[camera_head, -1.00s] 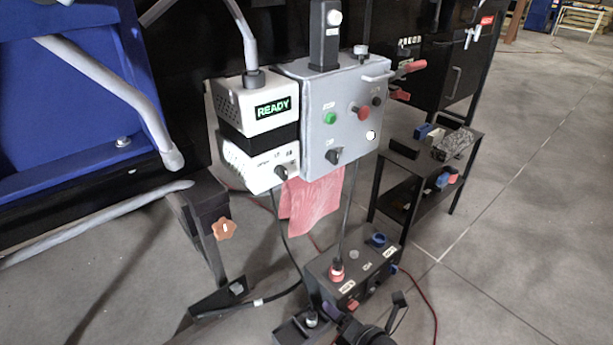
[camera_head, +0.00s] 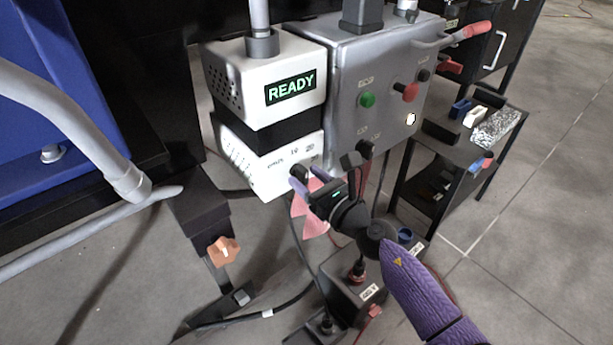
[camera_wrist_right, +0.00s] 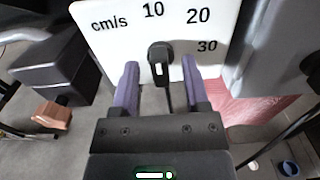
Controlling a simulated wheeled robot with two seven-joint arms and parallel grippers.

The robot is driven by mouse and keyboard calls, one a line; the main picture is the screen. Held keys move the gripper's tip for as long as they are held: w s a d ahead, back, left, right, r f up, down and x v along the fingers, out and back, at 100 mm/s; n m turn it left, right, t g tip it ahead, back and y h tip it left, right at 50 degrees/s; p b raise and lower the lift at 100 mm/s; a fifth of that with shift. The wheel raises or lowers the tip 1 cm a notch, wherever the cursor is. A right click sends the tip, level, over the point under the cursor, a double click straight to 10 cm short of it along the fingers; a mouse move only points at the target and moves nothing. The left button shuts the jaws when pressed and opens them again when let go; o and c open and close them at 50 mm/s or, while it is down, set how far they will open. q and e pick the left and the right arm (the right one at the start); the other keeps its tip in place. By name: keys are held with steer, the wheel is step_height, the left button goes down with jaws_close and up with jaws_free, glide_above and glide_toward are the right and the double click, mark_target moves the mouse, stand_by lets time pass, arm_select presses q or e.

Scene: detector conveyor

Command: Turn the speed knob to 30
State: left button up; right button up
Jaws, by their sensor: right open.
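The speed knob (camera_wrist_right: 160,55) is black and sits on the white panel of the box (camera_wrist_right: 110,20), which is marked cm/s with 10, 20 and 30. A small white mark shows on the knob's lower part; I cannot tell for sure which number it indicates. My right gripper (camera_wrist_right: 160,64) is open, with one purple finger on each side of the knob and visible gaps between. In the head view the right gripper (camera_head: 308,180) is at the lower right of the white READY box (camera_head: 265,90) and largely covers the knob. My left gripper is out of view.
A grey control box (camera_head: 385,75) with a green button (camera_head: 367,99) and a red knob (camera_head: 410,91) adjoins on the right. A pink cloth (camera_head: 312,222) hangs below. An orange star handle (camera_head: 223,251) stands lower left, and a dark shelf (camera_head: 450,150) stands right.

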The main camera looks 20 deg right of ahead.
steer(key=shift+w+a, duration=0.15)
steer(key=shift+w, duration=0.2)
jaws_close()
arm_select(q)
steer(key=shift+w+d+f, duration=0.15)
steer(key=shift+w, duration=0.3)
